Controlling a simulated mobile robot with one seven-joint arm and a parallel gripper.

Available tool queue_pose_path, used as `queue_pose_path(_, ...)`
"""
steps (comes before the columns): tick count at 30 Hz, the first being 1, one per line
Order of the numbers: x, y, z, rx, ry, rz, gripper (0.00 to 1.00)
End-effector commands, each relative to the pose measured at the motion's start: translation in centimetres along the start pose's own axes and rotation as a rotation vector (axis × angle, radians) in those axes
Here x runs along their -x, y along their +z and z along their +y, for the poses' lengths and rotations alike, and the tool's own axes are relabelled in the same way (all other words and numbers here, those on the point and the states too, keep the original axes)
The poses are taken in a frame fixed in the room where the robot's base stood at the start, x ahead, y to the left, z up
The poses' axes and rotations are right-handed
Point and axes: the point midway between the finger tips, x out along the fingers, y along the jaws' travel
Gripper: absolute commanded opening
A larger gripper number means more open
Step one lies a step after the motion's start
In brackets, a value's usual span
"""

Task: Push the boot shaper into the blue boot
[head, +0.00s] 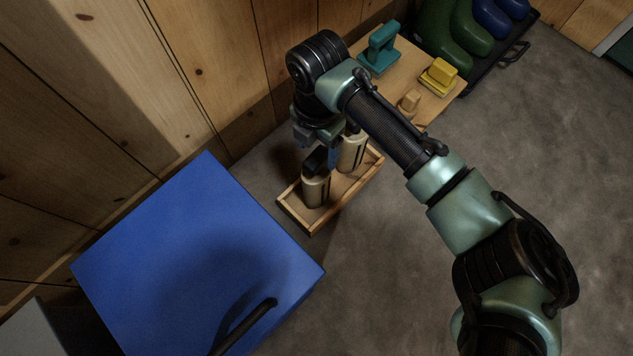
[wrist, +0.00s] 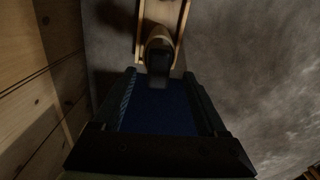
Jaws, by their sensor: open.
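Two cream boot shapers with dark tops stand upright in a shallow wooden tray (head: 340,203). My gripper (head: 325,155) points down over the tray, open, close to the dark tops. In the wrist view a dark handle (wrist: 158,62) lies just beyond and between my fingertips (wrist: 158,80); I cannot tell which shaper it belongs to. A blue boot (head: 492,20) stands at the back right, cut by the picture edge.
A large blue box (head: 190,240) with a dark handle fills the lower left. A wooden bench (head: 405,75) carries a teal tool (head: 380,50) and a yellow brush-like item (head: 438,77). Green boots (head: 448,35) stand in a black tray (head: 497,62). Grey floor at right is clear.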

Motion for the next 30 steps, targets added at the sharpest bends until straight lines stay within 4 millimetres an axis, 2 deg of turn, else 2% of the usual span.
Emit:
queue_pose_path(1,-1.1,0.0,0.0,0.001,-0.001,-0.001,0.75)
queue_pose_path(9,-4.1,-0.1,0.1,0.000,0.000,0.000,0.75)
queue_pose_path(18,-4.1,-0.1,0.1,0.000,0.000,0.000,0.73)
queue_pose_path(30,-4.1,-0.1,0.1,0.000,0.000,0.001,0.01)
